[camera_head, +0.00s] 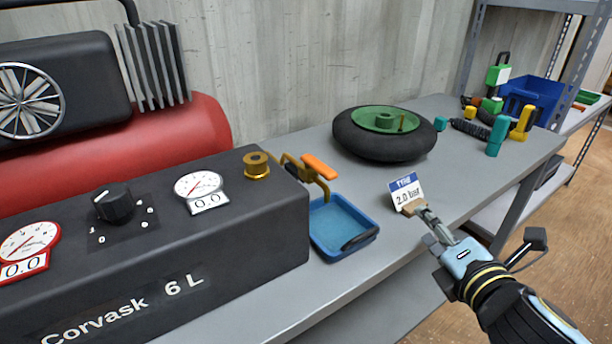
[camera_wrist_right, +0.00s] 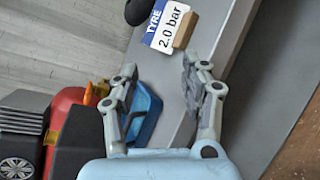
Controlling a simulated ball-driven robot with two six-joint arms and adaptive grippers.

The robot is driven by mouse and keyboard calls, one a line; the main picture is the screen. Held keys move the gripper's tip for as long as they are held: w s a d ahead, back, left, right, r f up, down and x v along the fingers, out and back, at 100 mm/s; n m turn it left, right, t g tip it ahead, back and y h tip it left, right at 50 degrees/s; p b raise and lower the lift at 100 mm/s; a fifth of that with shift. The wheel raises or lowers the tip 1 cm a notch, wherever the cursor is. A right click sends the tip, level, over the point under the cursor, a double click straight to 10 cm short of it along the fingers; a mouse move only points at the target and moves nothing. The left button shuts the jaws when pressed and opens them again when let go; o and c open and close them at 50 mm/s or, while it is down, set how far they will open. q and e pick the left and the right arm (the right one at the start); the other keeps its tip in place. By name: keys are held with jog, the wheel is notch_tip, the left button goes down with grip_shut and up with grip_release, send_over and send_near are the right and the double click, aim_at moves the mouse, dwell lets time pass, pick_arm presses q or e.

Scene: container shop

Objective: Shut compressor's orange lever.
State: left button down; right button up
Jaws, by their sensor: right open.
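The compressor (camera_head: 190,250) is a dark box with a red tank behind it, at the left in the head view. Its orange lever (camera_head: 319,166) sits on a brass valve (camera_head: 297,170) at the box's right end, sticking out over the bench. A small orange patch (camera_wrist_right: 88,94) in the wrist view looks like the lever. My right gripper (camera_head: 424,210) is open and empty, to the right of the lever and apart from it, by the sign. Its spread fingers also show in the wrist view (camera_wrist_right: 160,75). My left gripper is not in view.
A blue tray (camera_head: 343,222) with a dark item stands below the lever. A "TYRE 2.0 bar" sign (camera_head: 406,190) stands right beside my right gripper. A wheel (camera_head: 385,133) lies behind. Two gauges and a dark knob (camera_head: 114,206) are on the box. Bare bench lies between tray and sign.

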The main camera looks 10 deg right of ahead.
jog(key=w+a+r+n+t+y, duration=0.2)
jog(key=a+r+n+y, duration=0.3)
jog(key=n, duration=0.4)
jog(key=n+y, duration=0.3)
jog(key=n, duration=0.5)
send_near(334, 178)
jog(key=shift+w+r+g, duration=0.25)
jog(key=shift+w+g, duration=0.15)
jog(key=shift+w, duration=0.35)
jog(key=p+x, duration=0.1)
jog(key=x, duration=0.8)
jog(key=shift+w+a, duration=0.2)
jog(key=shift+a, duration=0.05)
jog(key=shift+w+a, duration=0.25)
jog(key=shift+w, duration=0.3)
grip_shut()
